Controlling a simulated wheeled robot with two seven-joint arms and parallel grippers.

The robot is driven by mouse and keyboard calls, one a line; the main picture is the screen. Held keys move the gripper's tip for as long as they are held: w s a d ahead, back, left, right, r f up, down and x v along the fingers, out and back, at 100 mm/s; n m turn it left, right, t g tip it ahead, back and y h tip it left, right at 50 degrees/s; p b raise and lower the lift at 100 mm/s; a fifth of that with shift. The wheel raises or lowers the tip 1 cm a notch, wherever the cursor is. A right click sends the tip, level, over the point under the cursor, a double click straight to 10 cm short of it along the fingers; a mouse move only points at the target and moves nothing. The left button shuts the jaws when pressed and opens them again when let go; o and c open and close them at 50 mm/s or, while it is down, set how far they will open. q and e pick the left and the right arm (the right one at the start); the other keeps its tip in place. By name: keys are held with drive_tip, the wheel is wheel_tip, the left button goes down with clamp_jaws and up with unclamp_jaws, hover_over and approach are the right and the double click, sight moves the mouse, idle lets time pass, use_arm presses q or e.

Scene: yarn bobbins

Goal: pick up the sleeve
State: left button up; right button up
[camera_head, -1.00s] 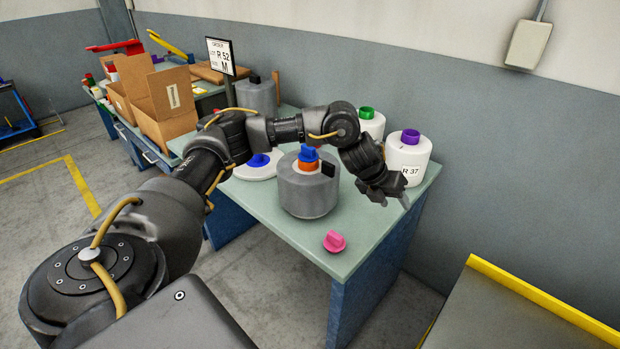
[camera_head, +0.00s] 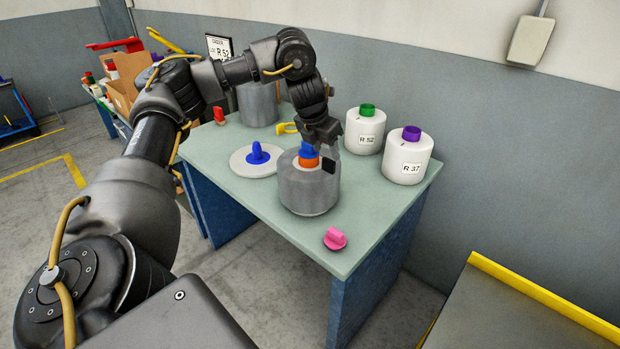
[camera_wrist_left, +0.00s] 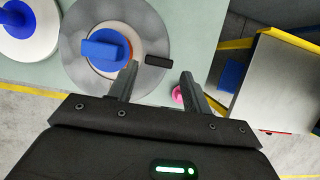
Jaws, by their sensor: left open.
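I take the sleeve to be the grey, thick-walled cylinder (camera_head: 308,192) standing upright near the middle of the table. An orange piece (camera_head: 308,161) with a blue top (camera_head: 309,150) sticks out of its middle, and a black tab (camera_head: 329,166) sits on its rim. The left wrist view shows the sleeve from above as a grey ring (camera_wrist_left: 88,70), with the black tab (camera_wrist_left: 158,60) lying between the fingertip lines. My left gripper (camera_head: 322,142) is open and empty, pointing down over the sleeve's tab side; its gap also shows in the left wrist view (camera_wrist_left: 159,69). My right gripper is not visible.
White bobbins with green (camera_head: 365,133) and purple (camera_head: 408,158) tops stand on the right. A blue knob on a white disc (camera_head: 243,168) is to the left, a pink knob (camera_head: 335,238) near the front edge. Another grey cylinder (camera_head: 257,105) stands behind.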

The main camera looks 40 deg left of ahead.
sight(328, 160)
use_arm(q)
drive_tip(key=shift+b+x, duration=0.5)
drive_tip(key=shift+x, duration=2.7)
drive_tip(key=shift+s, duration=0.2)
drive_tip(key=shift+c, duration=0.6)
drive_tip(key=c, duration=0.9)
drive_tip(key=shift+a, duration=0.1)
wheel_tip(328, 160, up, 18)
drive_tip(key=p, duration=0.4)
